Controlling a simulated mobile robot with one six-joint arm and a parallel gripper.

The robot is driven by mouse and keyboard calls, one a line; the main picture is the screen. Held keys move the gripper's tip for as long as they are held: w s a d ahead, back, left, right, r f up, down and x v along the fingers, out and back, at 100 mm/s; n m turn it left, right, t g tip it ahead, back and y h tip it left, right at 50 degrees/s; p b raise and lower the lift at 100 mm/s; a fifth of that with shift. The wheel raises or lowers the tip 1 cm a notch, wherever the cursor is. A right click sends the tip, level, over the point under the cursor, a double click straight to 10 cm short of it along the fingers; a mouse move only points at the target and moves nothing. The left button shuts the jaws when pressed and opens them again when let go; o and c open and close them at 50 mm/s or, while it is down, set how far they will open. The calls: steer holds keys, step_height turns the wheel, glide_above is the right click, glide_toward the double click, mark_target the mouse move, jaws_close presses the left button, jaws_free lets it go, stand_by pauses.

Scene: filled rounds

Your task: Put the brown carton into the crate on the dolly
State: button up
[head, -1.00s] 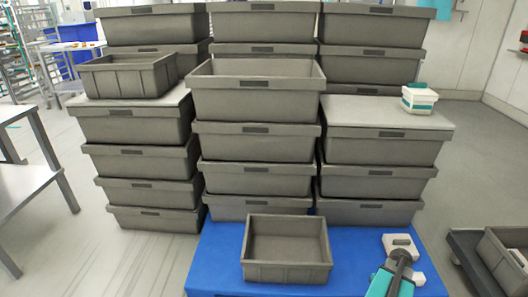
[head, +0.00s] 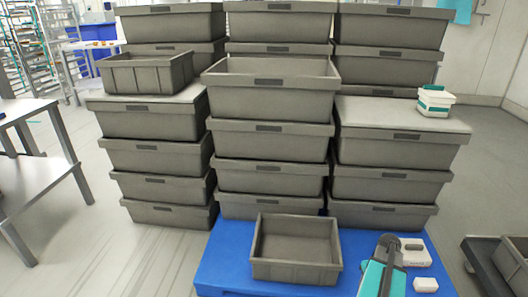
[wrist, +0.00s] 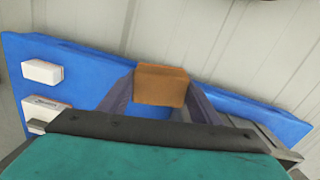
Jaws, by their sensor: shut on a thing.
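The brown carton (wrist: 161,86) shows in the wrist view between the two fingers of my gripper (wrist: 160,98). My gripper is shut on it and holds it over the blue platform. In the head view my gripper (head: 388,246) is seen from behind, right of a small empty grey crate (head: 296,271), and the carton is hidden there. A grey crate (head: 512,264) on a low dark dolly (head: 484,271) is at the right edge of the head view, cut off by the frame. It is well right of my gripper.
The blue platform (head: 222,262) carries the small grey crate and two white boxes (head: 411,252) (head: 425,285) beside my arm. Tall stacks of grey crates (head: 268,140) stand behind. A grey table (head: 40,185) is at the left. Floor shows between the platform and the dolly.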

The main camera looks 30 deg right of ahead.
steer(key=w+a+r+n+b, duration=0.1)
steer(key=w+a+r+n, duration=0.2)
steer(key=w, duration=0.6)
steer(key=w+a+r+n+b, duration=0.15)
steer(key=w+a+r, duration=0.25)
steer(key=w, duration=0.6)
steer(key=w+a+r+n+b, duration=0.2)
steer(key=w+a+r, duration=0.5)
steer(key=a, duration=0.5)
steer(key=w+a+r+n+b, duration=0.2)
steer(key=w+a+r, duration=0.3)
steer(key=w+a, duration=0.6)
steer(key=a+r+n+b, duration=0.1)
steer(key=a+r, duration=0.4)
steer(key=a, duration=0.4)
steer(key=a+r+n+b, duration=0.1)
steer(key=a+r, duration=0.4)
steer(key=a, duration=0.3)
steer(key=s+r+p, duration=0.1)
steer(key=s+r, duration=0.1)
steer(key=s, duration=0.3)
step_height(320, 180, up, 20)
steer(key=p, duration=2.8)
steer(key=shift+a, duration=0.35)
steer(key=shift+w+a, duration=0.1)
